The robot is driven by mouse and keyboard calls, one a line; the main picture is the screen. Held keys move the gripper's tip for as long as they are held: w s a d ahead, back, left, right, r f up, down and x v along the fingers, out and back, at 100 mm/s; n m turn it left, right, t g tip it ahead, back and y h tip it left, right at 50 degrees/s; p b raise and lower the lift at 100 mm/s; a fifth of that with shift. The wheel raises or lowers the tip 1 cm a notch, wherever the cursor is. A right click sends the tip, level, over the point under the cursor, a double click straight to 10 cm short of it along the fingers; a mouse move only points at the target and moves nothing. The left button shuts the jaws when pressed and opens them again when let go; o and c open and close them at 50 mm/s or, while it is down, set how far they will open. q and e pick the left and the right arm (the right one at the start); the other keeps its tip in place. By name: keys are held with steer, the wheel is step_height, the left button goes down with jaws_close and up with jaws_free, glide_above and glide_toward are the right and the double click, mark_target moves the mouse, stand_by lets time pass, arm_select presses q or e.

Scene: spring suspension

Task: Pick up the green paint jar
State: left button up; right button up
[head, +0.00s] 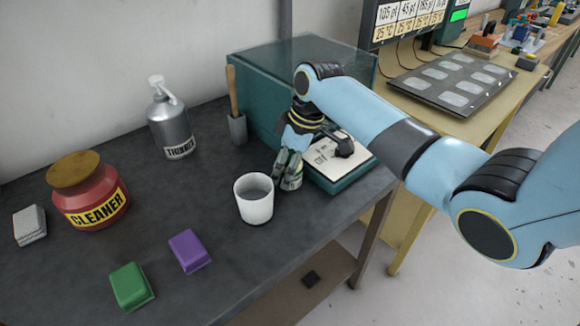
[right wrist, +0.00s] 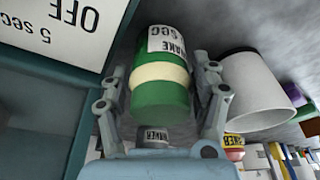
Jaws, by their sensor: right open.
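The green paint jar (right wrist: 160,102) has a cream band and a white label. In the right wrist view it stands between the two fingers of my right gripper (right wrist: 160,76), which are open with one finger on either side of it. In the head view my right gripper (head: 286,180) reaches down to the bench beside the teal machine, and the jar (head: 294,178) shows only partly behind its fingers. Whether the fingers touch the jar I cannot tell. My left gripper is not in view.
A white cup (head: 254,206) stands close to the left of my right gripper. The teal machine (head: 345,183) is close on the right. A thinner bottle (head: 171,128), a red cleaner jar (head: 88,192), a purple block (head: 190,250) and a green block (head: 131,287) are farther left.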

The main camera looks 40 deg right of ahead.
steer(key=shift+w+a+f, duration=0.1)
steer(key=shift+w+f, duration=0.05)
steer(key=shift+f, duration=0.4)
steer(key=c, duration=1.2)
steer(key=shift+o, duration=0.2)
steer(key=shift+r, duration=0.1)
